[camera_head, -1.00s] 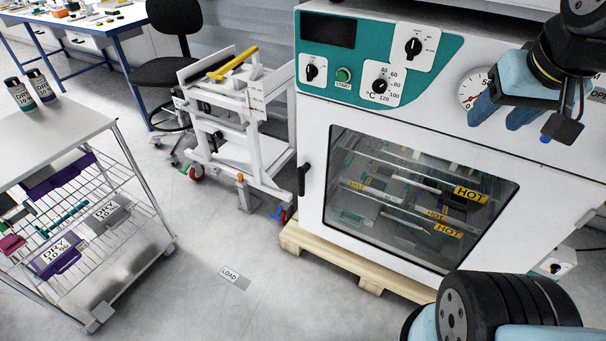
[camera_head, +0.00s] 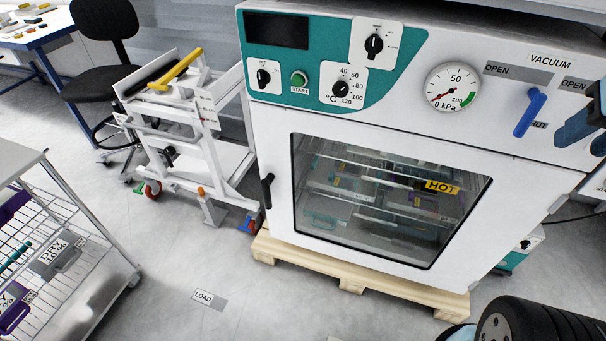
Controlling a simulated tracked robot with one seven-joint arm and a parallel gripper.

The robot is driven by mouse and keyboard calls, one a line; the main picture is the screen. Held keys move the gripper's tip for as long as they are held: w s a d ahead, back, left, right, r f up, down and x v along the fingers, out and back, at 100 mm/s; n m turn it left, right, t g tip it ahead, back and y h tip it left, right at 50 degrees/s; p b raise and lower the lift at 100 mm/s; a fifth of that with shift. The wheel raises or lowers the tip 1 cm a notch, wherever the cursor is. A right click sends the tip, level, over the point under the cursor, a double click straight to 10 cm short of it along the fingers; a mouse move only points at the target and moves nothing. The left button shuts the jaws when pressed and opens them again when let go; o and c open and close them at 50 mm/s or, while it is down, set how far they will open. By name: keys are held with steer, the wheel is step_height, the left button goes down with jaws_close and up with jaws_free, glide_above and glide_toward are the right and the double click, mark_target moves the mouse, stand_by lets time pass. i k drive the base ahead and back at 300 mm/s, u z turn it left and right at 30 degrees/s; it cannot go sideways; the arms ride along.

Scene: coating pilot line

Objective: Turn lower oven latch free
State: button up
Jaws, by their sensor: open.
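The white vacuum oven (camera_head: 275,140) fills the middle and right, its glass door (camera_head: 330,250) shut. A black upright latch or handle (camera_head: 267,190) sits at the left edge of the door. It is the only door latch I can make out, so I cannot tell whether it is the lower one.
A blue valve lever (camera_head: 530,112) is on the oven's upper right, near a gauge (camera_head: 453,86). A white trolley (camera_head: 200,150) stands left of the oven. A wire rack cart (camera_head: 100,270) is at the left. Floor around the LOAD label (camera_head: 205,297) is clear.

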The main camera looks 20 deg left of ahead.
mark_target(266, 183)
steer(key=z, duration=0.75)
steer(key=k, duration=1.5)
steer(key=u, duration=0.9)
steer(key=i, duration=1.25)
